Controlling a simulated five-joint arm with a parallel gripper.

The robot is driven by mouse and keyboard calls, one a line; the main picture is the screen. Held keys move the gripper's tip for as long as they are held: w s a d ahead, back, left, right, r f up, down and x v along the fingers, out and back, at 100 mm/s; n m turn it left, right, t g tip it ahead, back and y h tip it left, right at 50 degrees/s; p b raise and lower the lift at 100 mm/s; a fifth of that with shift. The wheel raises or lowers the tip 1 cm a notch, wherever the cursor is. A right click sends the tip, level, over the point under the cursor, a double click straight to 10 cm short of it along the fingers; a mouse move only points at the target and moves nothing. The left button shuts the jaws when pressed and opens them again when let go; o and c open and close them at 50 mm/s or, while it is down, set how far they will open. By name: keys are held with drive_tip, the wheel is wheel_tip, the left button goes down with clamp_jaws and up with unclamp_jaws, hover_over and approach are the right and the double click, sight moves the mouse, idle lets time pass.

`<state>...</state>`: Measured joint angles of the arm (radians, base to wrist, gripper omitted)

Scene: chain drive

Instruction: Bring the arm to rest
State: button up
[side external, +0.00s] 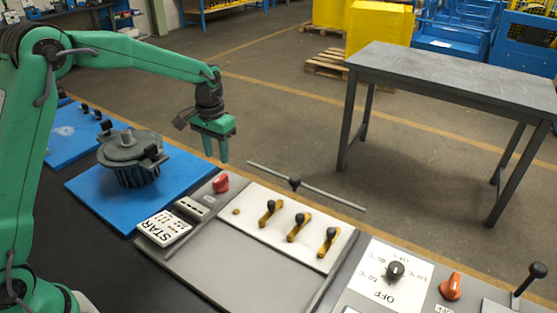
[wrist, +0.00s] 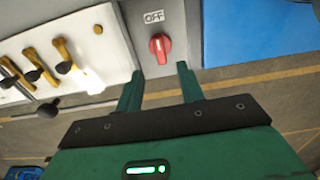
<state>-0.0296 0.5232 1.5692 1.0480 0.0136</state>
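My green gripper (side external: 216,157) hangs from the arm with its fingers pointing down, above and behind the far edge of the grey control panel (side external: 208,254). In the wrist view my gripper (wrist: 160,72) has its two fingers apart, with nothing between them. It is open and empty. The red rotary switch (side external: 221,183) is on the panel, below the fingers in the side view. In the wrist view the red switch (wrist: 159,47) shows just beyond the fingertips, beside an OFF label. I cannot tell the exact height of the fingertips above the panel.
A geared housing (side external: 131,158) stands on a blue mat (side external: 88,188) left of my gripper. Yellow levers (side external: 298,228) and a thin rod (side external: 310,188) with a black knob lie to the right. A grey table (side external: 460,75) stands behind, across open floor.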

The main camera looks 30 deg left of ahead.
drive_tip(key=s+r+t, duration=0.3)
drive_tip(key=s+r, duration=0.9)
drive_tip(key=s, duration=0.1)
drive_tip(key=s+d+t, duration=0.1)
drive_tip(key=s+t, duration=0.1)
drive_tip(key=s, duration=1.3)
drive_tip(key=shift+d+r+t, duration=0.2)
drive_tip(key=shift+d+t, duration=0.05)
drive_tip(key=shift+t, duration=0.05)
